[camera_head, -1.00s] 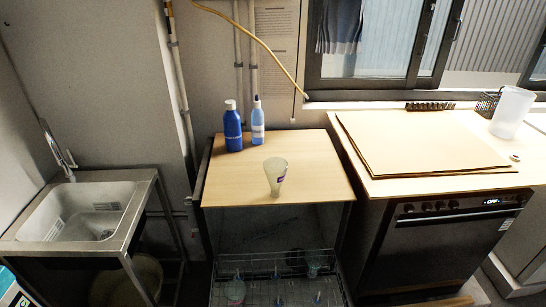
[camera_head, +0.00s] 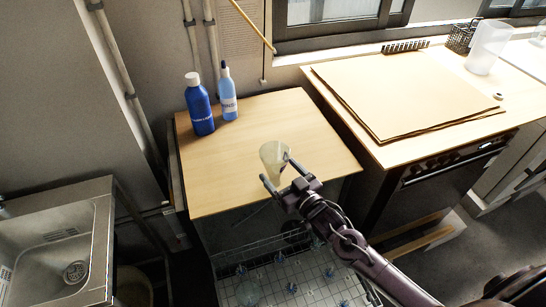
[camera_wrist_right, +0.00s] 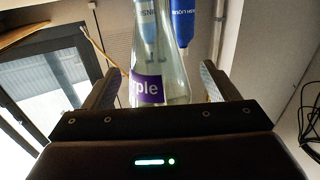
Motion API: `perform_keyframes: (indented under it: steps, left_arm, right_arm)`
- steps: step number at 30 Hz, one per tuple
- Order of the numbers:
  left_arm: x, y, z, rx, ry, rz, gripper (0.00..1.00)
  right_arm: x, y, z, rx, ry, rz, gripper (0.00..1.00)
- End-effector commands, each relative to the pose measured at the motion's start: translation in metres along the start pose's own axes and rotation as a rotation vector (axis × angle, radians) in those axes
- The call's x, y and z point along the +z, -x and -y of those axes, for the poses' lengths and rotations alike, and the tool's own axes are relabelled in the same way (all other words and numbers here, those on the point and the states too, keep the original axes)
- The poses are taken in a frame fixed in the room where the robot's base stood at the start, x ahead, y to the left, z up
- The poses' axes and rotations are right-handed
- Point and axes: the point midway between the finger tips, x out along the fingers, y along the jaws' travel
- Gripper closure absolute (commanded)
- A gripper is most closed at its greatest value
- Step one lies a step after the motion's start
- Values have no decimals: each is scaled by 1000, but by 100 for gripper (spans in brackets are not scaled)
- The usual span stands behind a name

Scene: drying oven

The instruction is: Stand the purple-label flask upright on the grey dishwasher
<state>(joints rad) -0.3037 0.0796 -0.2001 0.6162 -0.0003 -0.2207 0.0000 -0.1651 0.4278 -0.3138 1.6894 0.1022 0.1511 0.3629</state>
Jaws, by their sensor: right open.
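The purple-label flask (camera_head: 271,152) is pale, clear and cone-shaped. It stands upside down on the light wooden top (camera_head: 217,177), wide end up and narrow end down. In the right wrist view its purple label (camera_wrist_right: 147,88) reads "ple". My right gripper (camera_head: 276,169) is open, with one finger on each side of the flask; I cannot tell whether they touch it. Below the wooden top is a pulled-out dishwasher rack (camera_head: 318,286) holding some glassware; the dishwasher's body is mostly hidden. My left gripper is not in view.
A dark blue bottle (camera_head: 200,106) and a light blue bottle (camera_head: 228,93) stand at the back left of the wooden top. A counter with brown sheets (camera_head: 400,95) is to the right, above an oven-like unit. A sink (camera_head: 55,250) is at lower left.

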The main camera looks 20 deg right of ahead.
Motion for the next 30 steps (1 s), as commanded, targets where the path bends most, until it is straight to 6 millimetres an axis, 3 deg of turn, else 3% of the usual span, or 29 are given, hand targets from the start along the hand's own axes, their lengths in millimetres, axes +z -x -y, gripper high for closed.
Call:
perform_keyframes:
  steps: [4,12,22,30]
  left_arm:
    - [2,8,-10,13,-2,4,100]
    - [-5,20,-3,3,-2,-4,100]
    - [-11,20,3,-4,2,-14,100]
    - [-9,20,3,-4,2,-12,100]
  right_arm:
    - [-2,-16,-1,0,1,0,19]
    - [0,-52,-4,1,0,0,19]
    - [3,-58,-4,0,0,1,19]
    - [3,-57,-4,0,0,2,55]
